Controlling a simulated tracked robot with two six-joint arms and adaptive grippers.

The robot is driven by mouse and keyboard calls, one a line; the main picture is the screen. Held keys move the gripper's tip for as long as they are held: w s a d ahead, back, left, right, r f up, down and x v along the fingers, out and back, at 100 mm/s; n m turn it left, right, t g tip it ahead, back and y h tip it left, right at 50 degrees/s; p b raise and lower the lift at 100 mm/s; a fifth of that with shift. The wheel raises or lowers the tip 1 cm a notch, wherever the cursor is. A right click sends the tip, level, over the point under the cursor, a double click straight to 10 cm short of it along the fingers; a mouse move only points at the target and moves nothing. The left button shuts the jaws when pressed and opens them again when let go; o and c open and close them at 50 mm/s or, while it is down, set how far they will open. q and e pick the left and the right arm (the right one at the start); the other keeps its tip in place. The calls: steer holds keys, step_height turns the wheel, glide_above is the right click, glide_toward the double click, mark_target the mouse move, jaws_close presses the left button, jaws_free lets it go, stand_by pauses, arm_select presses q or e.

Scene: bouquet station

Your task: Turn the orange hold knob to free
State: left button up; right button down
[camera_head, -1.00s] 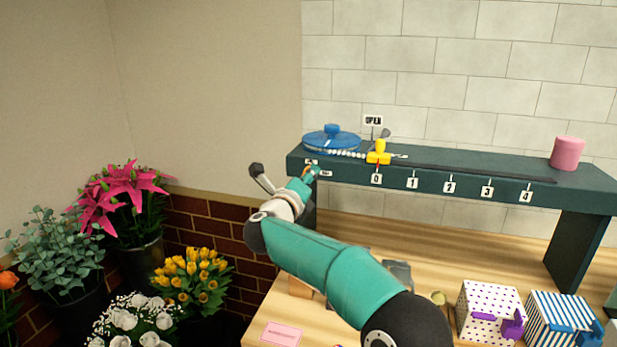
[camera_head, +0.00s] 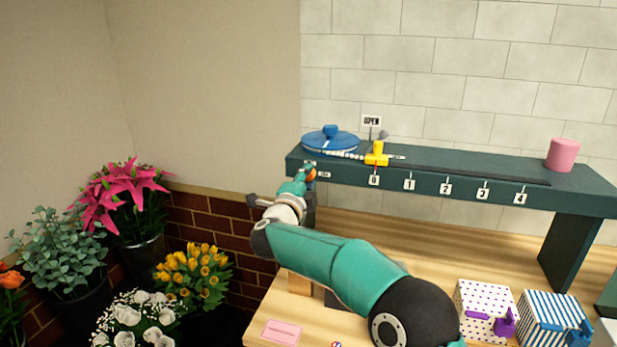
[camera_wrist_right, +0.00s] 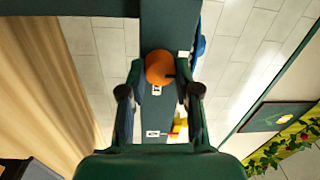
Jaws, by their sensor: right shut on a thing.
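The orange hold knob (camera_head: 312,175) sits on the front face of the dark green shelf, near its left end, mostly hidden by my right gripper (camera_head: 307,172). In the right wrist view the round orange knob (camera_wrist_right: 158,67) lies between the two fingertips of my right gripper (camera_wrist_right: 160,68), with a dark mark on its right side. The gripper is shut on it. A small white label (camera_head: 324,175) is beside the knob; its lettering is too small to read. My left gripper is not in view.
The shelf (camera_head: 450,188) carries a blue reel (camera_head: 331,145), a yellow slider (camera_head: 377,155) near tag 0, an OPEN sign (camera_head: 372,121) and a pink cylinder (camera_head: 562,155). Dotted (camera_head: 484,310) and striped (camera_head: 556,320) boxes stand on the table below. Flower buckets are at left.

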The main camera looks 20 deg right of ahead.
steer(key=shift+a+f+n, duration=0.25)
steer(key=shift+f+n, duration=0.15)
steer(key=shift+f, duration=0.05)
steer(key=c, duration=1.1)
jaws_free()
steer(key=shift+o, duration=1.4)
steer(key=shift+r, duration=0.2)
steer(key=shift+d, duration=0.1)
steer(key=shift+r, duration=0.1)
steer(key=v, duration=1.2)
